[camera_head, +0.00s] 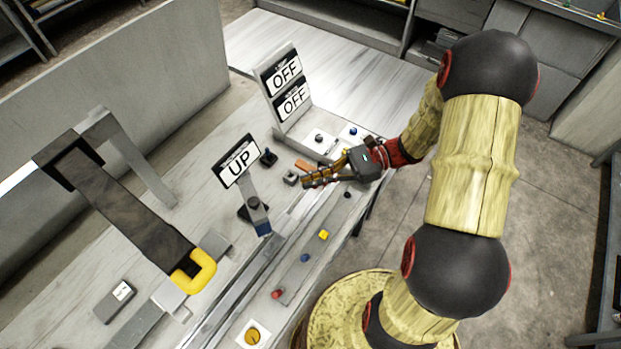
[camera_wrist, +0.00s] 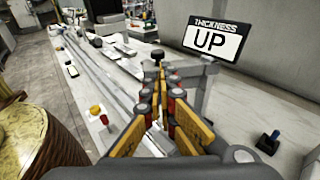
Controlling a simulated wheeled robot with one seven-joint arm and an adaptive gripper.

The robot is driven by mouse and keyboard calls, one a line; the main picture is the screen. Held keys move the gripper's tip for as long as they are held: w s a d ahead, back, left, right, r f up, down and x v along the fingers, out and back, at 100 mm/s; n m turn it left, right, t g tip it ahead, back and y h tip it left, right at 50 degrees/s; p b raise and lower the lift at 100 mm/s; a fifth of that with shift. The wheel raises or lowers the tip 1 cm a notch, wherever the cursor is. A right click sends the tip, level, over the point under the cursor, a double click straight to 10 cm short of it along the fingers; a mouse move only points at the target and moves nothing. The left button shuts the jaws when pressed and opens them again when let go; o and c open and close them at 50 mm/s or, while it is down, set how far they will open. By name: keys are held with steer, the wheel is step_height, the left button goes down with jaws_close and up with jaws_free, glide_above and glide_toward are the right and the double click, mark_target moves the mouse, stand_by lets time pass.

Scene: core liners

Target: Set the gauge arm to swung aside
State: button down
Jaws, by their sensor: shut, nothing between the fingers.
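I cannot tell for sure which part is the gauge arm. My gripper (camera_head: 306,184) is shut and empty above the bench, right of the sign; it also shows in the wrist view (camera_wrist: 159,72). The fingers hide part of the bracket; contact is unclear.
Two OFF signs (camera_head: 288,86) stand on a panel behind my gripper. A rail with coloured buttons (camera_head: 324,235) runs along the bench's front. A dark flap with a yellow handle (camera_head: 200,272) is at left. A blue-topped switch (camera_wrist: 270,140) sits below the sign.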

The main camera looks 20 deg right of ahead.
steer(key=a+f+b, duration=0.1)
steer(key=a, duration=0.9)
steer(key=shift+w+a+f, duration=0.3)
steer(key=shift+w, duration=0.1)
